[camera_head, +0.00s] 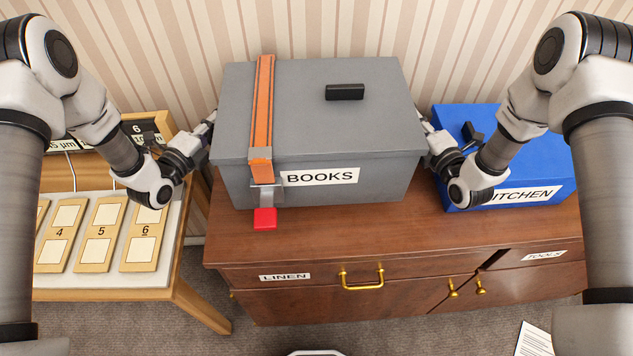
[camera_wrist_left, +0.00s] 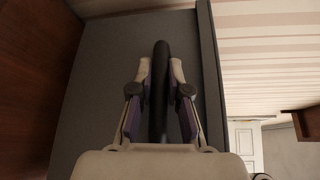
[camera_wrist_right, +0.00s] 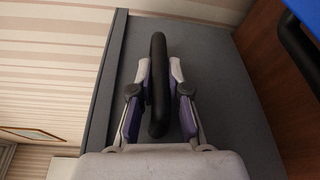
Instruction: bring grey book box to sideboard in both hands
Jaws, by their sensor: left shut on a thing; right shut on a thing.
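The grey book box (camera_head: 225,120), labelled BOOKS, is upright at the sideboard (camera_head: 400,225), over the left part of its top. I cannot tell whether its base touches the wood. An orange strap with a red tab hangs over its lid and front. My left gripper (camera_head: 207,130) is at the box's left side, shut on a dark handle, which shows in the left wrist view (camera_wrist_left: 160,85). My right gripper (camera_head: 428,135) is at the right side, shut on the other dark handle, which shows in the right wrist view (camera_wrist_right: 158,80).
A blue KITCHEN box (camera_head: 545,150) stands on the sideboard's right part, close to my right gripper. A wooden table (camera_head: 185,270) with numbered cards is at the left. The striped wall is right behind. Bare wood shows in front of the grey box.

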